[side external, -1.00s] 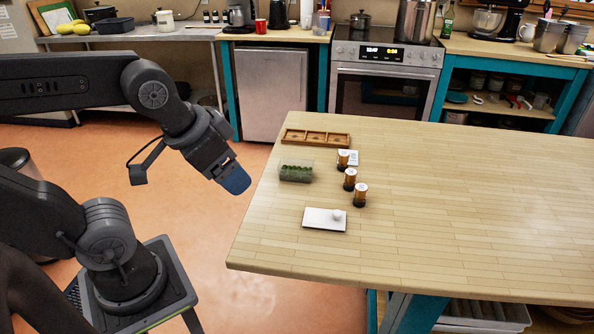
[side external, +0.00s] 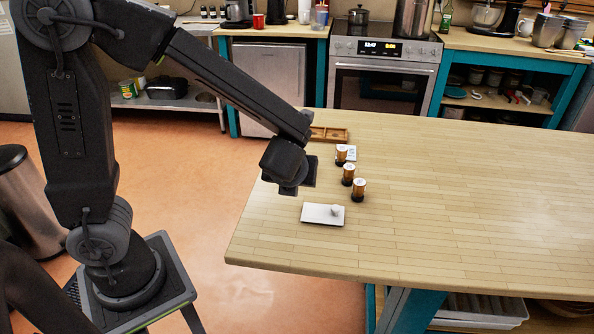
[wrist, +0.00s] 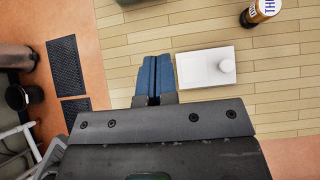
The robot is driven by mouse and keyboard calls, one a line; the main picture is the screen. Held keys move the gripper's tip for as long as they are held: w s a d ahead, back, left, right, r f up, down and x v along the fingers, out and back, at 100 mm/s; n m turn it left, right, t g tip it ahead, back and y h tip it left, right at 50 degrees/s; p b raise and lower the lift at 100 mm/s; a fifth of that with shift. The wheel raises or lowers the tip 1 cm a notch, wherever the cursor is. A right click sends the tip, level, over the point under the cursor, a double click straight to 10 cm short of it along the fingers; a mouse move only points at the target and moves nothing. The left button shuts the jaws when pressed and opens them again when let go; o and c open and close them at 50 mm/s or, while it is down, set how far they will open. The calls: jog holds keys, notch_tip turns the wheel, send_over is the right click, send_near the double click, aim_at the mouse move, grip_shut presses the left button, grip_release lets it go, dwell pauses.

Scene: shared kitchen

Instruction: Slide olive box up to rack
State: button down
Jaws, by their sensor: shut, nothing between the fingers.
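The wooden rack (side external: 336,134) lies near the table's far left corner in the side view. Its left part is hidden behind my arm. The olive box is hidden behind my wrist in the side view. A dark edge at the top of the wrist view may be part of it, but too little shows to tell. My gripper (wrist: 150,80) is shut and empty, with its blue fingertips together. It points down over the table's left side, left of the white tray (wrist: 190,68). I cannot tell whether it touches anything.
Several bottles with dark bases, including the nearest bottle (side external: 358,189), stand right of my wrist in a row toward the rack. A small white knob sits on the tray. The table's left edge is close to my gripper. The tabletop (side external: 460,200) farther right is clear.

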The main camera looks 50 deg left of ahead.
jog(key=x, duration=0.8)
jog(key=shift+w+a+f, duration=0.1)
jog(key=shift+a+f, duration=0.05)
jog(key=shift+f, duration=0.1)
jog(key=shift+w+a, duration=0.9)
jog(key=shift+a, duration=0.05)
jog(key=shift+w+a, duration=0.5)
jog(key=shift+w, duration=0.1)
jog(key=w+a, duration=0.8)
jog(key=shift+w+a, duration=0.35)
jog(key=shift+a, duration=0.05)
